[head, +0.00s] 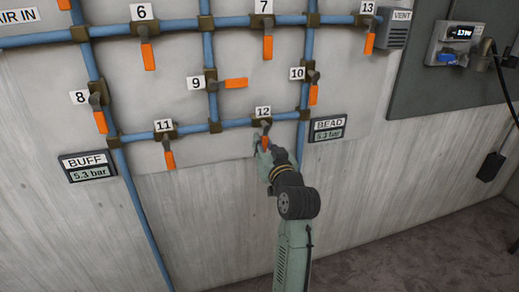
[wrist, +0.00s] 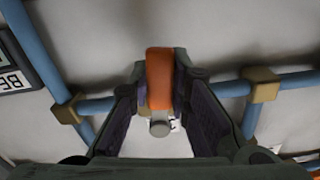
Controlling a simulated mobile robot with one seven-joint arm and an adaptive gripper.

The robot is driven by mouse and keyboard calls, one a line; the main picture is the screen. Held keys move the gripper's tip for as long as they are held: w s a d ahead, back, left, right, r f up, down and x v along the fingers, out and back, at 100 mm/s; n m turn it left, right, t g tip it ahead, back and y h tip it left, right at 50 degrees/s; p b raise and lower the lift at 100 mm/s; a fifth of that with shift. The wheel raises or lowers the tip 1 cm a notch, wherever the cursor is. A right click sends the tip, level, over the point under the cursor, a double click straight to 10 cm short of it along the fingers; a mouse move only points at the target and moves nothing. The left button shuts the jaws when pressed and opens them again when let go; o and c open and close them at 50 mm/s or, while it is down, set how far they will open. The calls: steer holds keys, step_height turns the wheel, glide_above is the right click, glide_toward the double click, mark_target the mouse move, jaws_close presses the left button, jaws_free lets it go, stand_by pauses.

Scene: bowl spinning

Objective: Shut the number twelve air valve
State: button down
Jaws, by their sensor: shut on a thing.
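The number twelve air valve (head: 264,125) sits on the lower blue pipe, under its white "12" label (head: 263,112). Its orange handle (wrist: 160,72) hangs down from the valve in the head view, roughly across the pipe. My gripper (head: 264,146) reaches it from below and is shut on the handle. In the wrist view the handle lies between my two fingers (wrist: 158,85), with the grey pivot end toward the camera. The gripper hides part of the handle in the head view.
Valve 11 (head: 168,158) is to the left on the same pipe, and valve 10 (head: 313,92) is above right. The BEAD gauge (head: 328,129) reads 5.3 bar close by on the right. The BUFF gauge (head: 88,167) also reads 5.3 bar. The wall below is clear.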

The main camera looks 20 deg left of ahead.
steer(key=shift+w+d+f+n+b, duration=0.15)
steer(key=shift+d+n+b, duration=0.1)
steer(key=shift+n, duration=0.2)
steer(key=shift+w+d+r+n+b, duration=0.1)
steer(key=shift+n+b, duration=0.15)
steer(key=shift+n, duration=0.2)
steer(key=c, duration=1.5)
jaws_free()
steer(key=v, duration=1.2)
